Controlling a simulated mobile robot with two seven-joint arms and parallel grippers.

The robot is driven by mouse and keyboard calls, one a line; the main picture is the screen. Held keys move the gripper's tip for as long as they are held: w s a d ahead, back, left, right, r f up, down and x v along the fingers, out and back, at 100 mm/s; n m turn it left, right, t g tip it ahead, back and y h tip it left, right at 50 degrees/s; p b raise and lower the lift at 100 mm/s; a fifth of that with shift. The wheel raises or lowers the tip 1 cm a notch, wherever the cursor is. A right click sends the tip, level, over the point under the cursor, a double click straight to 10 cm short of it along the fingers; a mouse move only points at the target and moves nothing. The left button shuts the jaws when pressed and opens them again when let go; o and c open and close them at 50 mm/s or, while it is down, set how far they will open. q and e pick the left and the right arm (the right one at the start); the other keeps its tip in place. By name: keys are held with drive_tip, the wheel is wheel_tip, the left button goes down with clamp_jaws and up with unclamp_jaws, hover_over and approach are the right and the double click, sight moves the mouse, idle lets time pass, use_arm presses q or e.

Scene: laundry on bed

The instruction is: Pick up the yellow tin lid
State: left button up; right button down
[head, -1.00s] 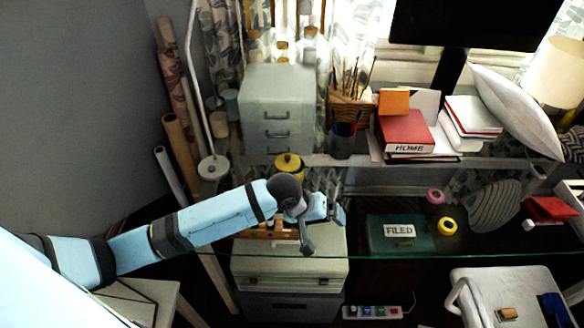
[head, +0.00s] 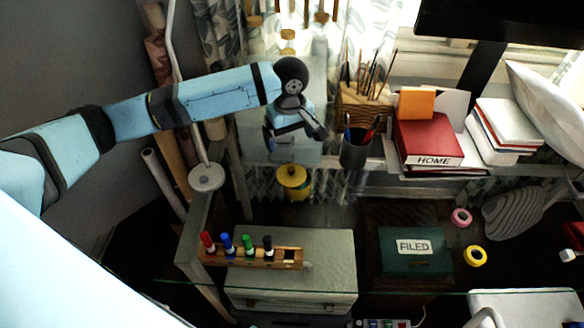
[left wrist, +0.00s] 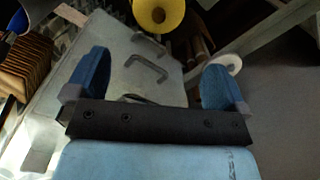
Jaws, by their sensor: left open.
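The yellow tin (head: 294,192), with its yellow lid (head: 291,175) and a dark knob on top, stands at the back of the desk in the head view. In the left wrist view the yellow lid (left wrist: 158,16) shows at the top edge, partly cut off, beyond and between the fingers. My left gripper (head: 296,136) is open and empty. It is in front of the grey drawer unit and shows just above the tin in the head view, apart from it. Its two blue fingers are spread wide in the left wrist view (left wrist: 157,72). My right gripper is not in view.
A dark pen cup (head: 355,150) stands right of the tin, with a wicker basket of brushes (head: 365,105) behind. A wooden rack with several markers (head: 255,258) sits on a pale box in front. A green FILED box (head: 414,265) is to the right.

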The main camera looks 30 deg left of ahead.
use_arm(q)
hover_over(291, 168)
drive_tip(key=f, duration=0.6)
drive_tip(key=shift+s+f, duration=0.15)
drive_tip(key=shift+s, duration=0.1)
drive_tip(key=shift+f, duration=0.9)
drive_tip(key=f, duration=0.4)
drive_tip(key=shift+w+d+f, duration=0.1)
drive_tip(key=shift+w+f, duration=0.05)
drive_tip(key=shift+w, duration=0.05)
drive_tip(key=shift+c, duration=0.2)
drive_tip(key=c, duration=0.7)
